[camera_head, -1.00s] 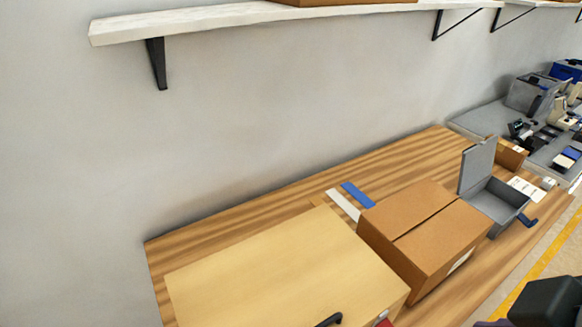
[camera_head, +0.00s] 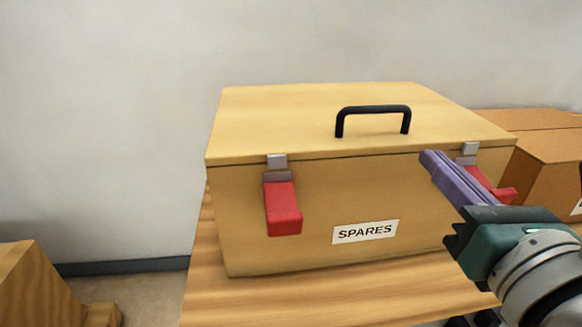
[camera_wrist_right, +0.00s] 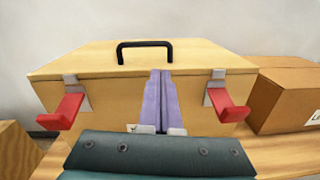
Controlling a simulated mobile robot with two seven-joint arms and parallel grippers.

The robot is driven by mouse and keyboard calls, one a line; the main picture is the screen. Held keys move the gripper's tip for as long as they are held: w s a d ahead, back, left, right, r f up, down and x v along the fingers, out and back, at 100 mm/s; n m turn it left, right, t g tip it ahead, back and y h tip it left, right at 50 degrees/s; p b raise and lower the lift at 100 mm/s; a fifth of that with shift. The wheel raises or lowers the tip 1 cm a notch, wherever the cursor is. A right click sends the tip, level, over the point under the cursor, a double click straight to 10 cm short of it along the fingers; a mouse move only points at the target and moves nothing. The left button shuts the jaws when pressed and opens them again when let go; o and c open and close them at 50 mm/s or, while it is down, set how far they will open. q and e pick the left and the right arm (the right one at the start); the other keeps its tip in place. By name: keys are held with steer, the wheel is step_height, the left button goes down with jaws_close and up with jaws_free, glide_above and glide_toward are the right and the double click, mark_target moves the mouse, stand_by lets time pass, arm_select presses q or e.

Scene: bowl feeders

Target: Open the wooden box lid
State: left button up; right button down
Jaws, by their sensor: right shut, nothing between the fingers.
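The wooden box (camera_head: 255,255) stands on the wooden table, with a "SPARES" label on its front. Its lid (camera_head: 280,115) is down and carries a black handle (camera_head: 373,112). A red latch (camera_head: 283,205) hangs at the front left, and another red latch (camera_head: 506,193) is at the front right, partly hidden by my gripper. In the right wrist view, both red latches (camera_wrist_right: 64,108) (camera_wrist_right: 228,105) tilt outward from the box front. My right gripper (camera_head: 432,160) is in front of the box, near the right latch; its purple fingers (camera_wrist_right: 160,100) are together and empty. My left gripper is not in view.
A cardboard box (camera_head: 548,155) stands just right of the wooden box. A wooden object (camera_head: 35,285) is at the lower left, across a gap. A plain wall is behind. The tabletop (camera_head: 300,300) in front of the box is clear.

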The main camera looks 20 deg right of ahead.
mark_target(389, 143)
steer(key=shift+n+t+y, duration=0.4)
steer(key=shift+n, duration=0.4)
steer(key=x, duration=0.6)
steer(key=a+f+x, duration=0.1)
steer(key=x, duration=0.2)
steer(key=shift+w+d, duration=0.1)
steer(key=shift+w, duration=0.4)
